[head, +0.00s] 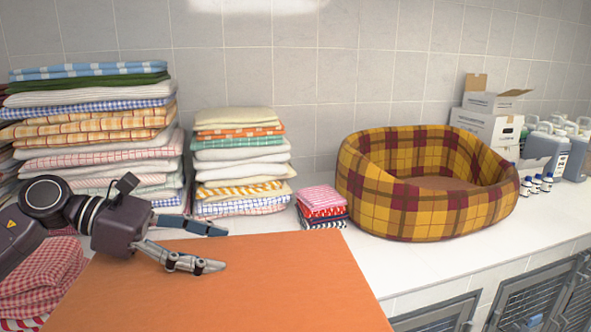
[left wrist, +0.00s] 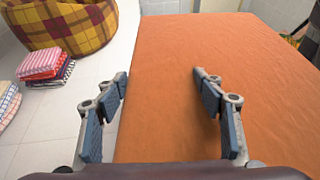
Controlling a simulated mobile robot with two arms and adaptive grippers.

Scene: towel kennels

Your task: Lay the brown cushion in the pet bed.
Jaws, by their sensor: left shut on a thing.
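The brown cushion (head: 240,285) looks like a large, flat orange-brown slab at the near left of the counter. My left gripper (head: 212,247) is shut on its edge, one finger beyond the edge and one over the broad face. In the left wrist view the cushion (left wrist: 170,60) fills the middle and right, with the left gripper's fingers (left wrist: 160,78) apart across its left edge. I cannot tell whether it touches the counter. The pet bed (head: 415,215), in yellow and maroon plaid with a brown inside, stands right of centre. My right gripper is not in view.
Tall towel stacks (head: 240,170) stand at the back left. Small folded cloths (head: 322,203) lie between them and the bed. Boxes (head: 490,125), jugs (head: 545,150) and small bottles stand at the right. Bare white counter (head: 400,265) shows in front of the bed, above barred kennel doors (head: 530,300).

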